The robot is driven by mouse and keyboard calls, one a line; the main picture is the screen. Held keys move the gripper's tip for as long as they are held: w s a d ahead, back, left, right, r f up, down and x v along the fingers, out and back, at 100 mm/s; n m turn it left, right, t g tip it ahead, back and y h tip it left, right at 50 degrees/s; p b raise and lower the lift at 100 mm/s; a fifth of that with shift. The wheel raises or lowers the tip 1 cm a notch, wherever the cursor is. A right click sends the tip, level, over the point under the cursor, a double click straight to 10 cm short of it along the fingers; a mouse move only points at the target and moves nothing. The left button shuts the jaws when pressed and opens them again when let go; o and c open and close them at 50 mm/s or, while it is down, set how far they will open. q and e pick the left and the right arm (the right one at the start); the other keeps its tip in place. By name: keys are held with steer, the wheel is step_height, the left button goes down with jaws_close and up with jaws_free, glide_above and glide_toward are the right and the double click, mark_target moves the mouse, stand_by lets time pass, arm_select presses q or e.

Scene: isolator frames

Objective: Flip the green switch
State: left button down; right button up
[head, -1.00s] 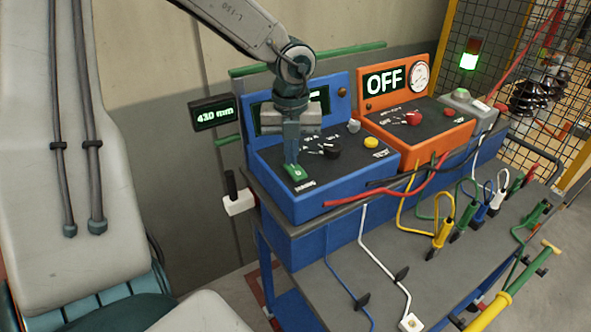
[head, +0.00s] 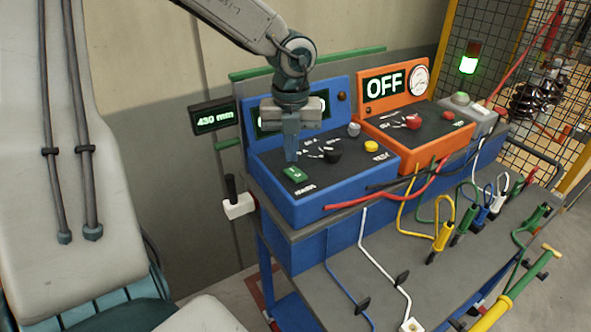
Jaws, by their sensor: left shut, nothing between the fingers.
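The green switch (head: 296,174) is a small green rocker on the dark top panel of the blue box (head: 300,213), near its front left corner. Which way it is tipped is too small to tell. My left gripper (head: 291,158) is shut and empty, pointing down just above and behind the switch, with a small gap showing between them. The gripper partly covers the lit display on the blue box's back panel. My right gripper is not in view.
A black knob (head: 332,155) and a yellow button (head: 371,146) sit right of the switch. An orange box (head: 428,158) reading OFF stands beside the blue one. Cables and coloured clamps cover the lower shelf.

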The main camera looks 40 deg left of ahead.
mark_target(292, 170)
arm_select(q)
step_height(292, 170, up, 5)
steer(key=shift+f+p, duration=0.2)
steer(key=shift+p, duration=0.5)
